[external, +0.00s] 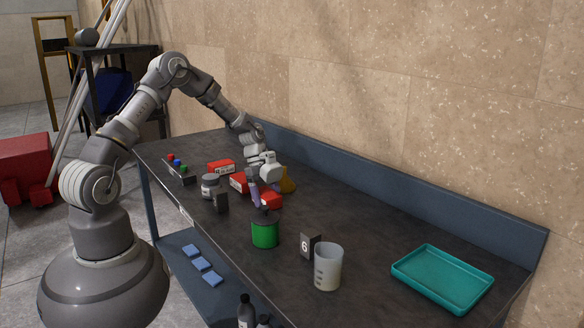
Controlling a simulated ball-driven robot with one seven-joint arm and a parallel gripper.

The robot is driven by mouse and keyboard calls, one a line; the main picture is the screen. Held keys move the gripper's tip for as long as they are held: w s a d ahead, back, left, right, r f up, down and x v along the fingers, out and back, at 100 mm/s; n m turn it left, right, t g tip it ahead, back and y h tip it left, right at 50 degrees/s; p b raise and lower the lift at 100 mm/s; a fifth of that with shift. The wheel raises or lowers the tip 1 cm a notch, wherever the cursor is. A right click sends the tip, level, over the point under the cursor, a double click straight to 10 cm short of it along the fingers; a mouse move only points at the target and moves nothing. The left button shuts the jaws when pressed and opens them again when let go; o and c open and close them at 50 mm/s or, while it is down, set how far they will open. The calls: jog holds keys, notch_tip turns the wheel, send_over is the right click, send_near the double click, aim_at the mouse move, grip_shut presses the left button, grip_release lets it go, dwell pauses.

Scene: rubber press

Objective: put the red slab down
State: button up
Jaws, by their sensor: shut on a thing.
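My gripper (264,196) is over the middle of the dark bench, pointing down with its purple-tinted fingers. It is shut on a red slab (271,201), which shows at the fingertips. The slab is small in view and partly hidden by the fingers. I cannot tell whether its underside touches the bench. A green can (264,233) with a dark top stands just in front of the slab and gripper.
Red labelled boxes (221,167) (238,183), a grey jar (210,185) and a dark block (221,201) stand left of my gripper. A yellow-brown object (288,181) is behind it. A number 6 sign (309,246), beaker (328,268) and teal tray (440,295) are right.

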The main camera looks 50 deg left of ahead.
jog(key=o, duration=1.3)
jog(key=shift+f, duration=0.1)
jog(key=p+v, duration=0.3)
jog(key=v, duration=0.9)
jog(key=shift+p, duration=0.3)
jog(key=w+d+r+n+t+y, duration=0.2)
jog(key=r+n+t, duration=0.25)
jog(key=r, duration=1.05)
jog(key=w+d+r+n+t+y, duration=0.25)
jog(key=r+n, duration=0.25)
jog(key=r, duration=1.1)
jog(key=s+d+r+n+t, duration=0.1)
jog(key=s+r, duration=0.3)
jog(key=r, duration=0.5)
jog(key=s+d+r+n+t, duration=0.1)
jog(key=s+r+n+t, duration=0.3)
jog(key=r, duration=0.5)
jog(key=s+d+r+n+t, duration=0.1)
jog(key=s+r+n+t, duration=0.2)
jog(key=s+r, duration=0.3)
jog(key=shift+s+d+r+n, duration=0.1)
jog(key=shift+s+r+n, duration=0.05)
jog(key=shift+r, duration=0.65)
jog(key=shift+s+r+n, duration=0.1)
jog(key=shift+r, duration=0.7)
